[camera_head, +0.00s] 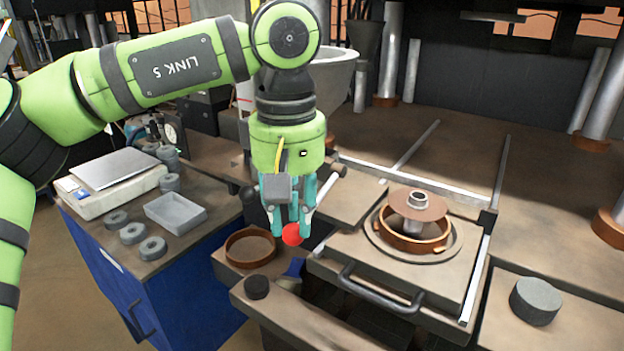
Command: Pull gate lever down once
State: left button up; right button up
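The gate lever shows as a red ball knob (292,236) with what looks like its pale metal rod (326,187) running up and right behind my gripper. My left gripper (291,230) points straight down over the knob. Its teal fingers stand on both sides of the red ball, close against it, and it looks shut on it. The upper part of the knob and part of the rod are hidden by the fingers. My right gripper is not in view.
A press plate with a dark handle (380,290) and a brown disc (417,205) on a ring lies right of the lever. A round brown bowl (250,247) sits just left. A blue cabinet (165,300) carries a scale (112,180), grey tray (176,212) and several rings. A dark cylinder (535,300) stands right.

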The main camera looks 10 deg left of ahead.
pick_arm(q)
jog(key=shift+f, duration=0.15)
jog(key=r+p, duration=0.1)
jog(key=r, duration=0.1)
jog(key=r+p, duration=0.1)
jog(key=p, duration=0.1)
jog(key=shift+s+r+p, duration=0.2)
jog(key=shift+r+p, duration=0.1)
jog(key=shift+r, duration=0.1)
notch_tip(320, 180, up, 7)
jog(key=p, duration=0.6)
dwell(0.5)
